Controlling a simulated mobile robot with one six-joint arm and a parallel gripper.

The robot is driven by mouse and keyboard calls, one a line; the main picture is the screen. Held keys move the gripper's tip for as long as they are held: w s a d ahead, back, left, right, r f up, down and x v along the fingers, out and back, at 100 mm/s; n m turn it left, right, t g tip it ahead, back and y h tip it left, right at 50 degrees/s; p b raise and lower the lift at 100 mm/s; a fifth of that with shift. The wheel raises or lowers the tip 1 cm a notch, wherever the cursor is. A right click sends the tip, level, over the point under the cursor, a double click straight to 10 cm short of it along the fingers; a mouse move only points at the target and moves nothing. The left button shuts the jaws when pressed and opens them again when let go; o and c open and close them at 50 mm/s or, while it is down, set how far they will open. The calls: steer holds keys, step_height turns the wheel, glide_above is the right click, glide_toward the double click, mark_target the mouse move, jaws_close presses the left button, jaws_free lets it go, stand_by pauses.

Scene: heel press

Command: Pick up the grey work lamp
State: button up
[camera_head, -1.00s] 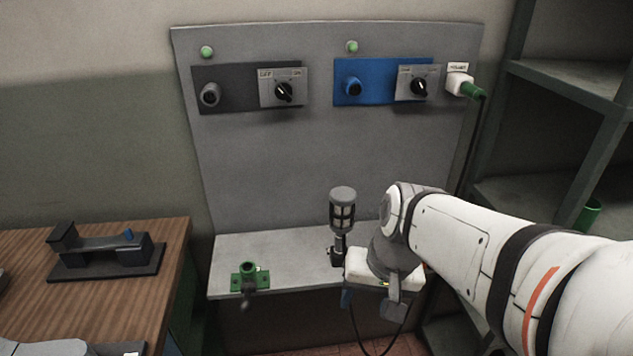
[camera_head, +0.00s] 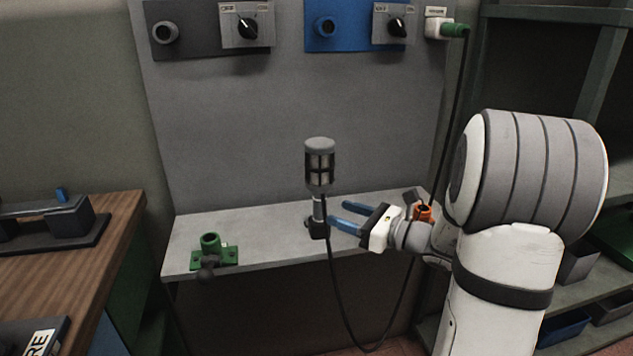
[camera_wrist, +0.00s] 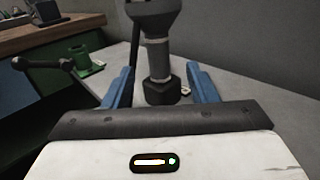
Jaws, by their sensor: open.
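The grey work lamp (camera_head: 319,165) stands upright on the pale shelf, with a caged head, a narrow neck and a dark base. A black cable hangs from it over the shelf's front edge. My gripper (camera_head: 338,216) comes in level from the right with its blue fingers open, the tips close to the lamp's neck and base. In the wrist view the lamp's neck (camera_wrist: 158,58) and base stand between and slightly beyond the two blue fingers (camera_wrist: 162,88). I cannot tell whether either finger touches it. The lamp's top is out of the wrist view.
A green clamp-like fitting (camera_head: 210,251) sits on the shelf (camera_head: 270,241) to the left. An orange fitting (camera_head: 423,212) stands behind my gripper at the right. A grey panel (camera_head: 230,130) rises behind, with switches. A wooden bench (camera_head: 110,235) is at the left.

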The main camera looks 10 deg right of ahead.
mark_target(325, 207)
steer(key=b+x, duration=0.1)
steer(key=x, duration=0.6)
steer(key=shift+s, duration=0.1)
steer(key=shift+c, duration=0.5)
jaws_close()
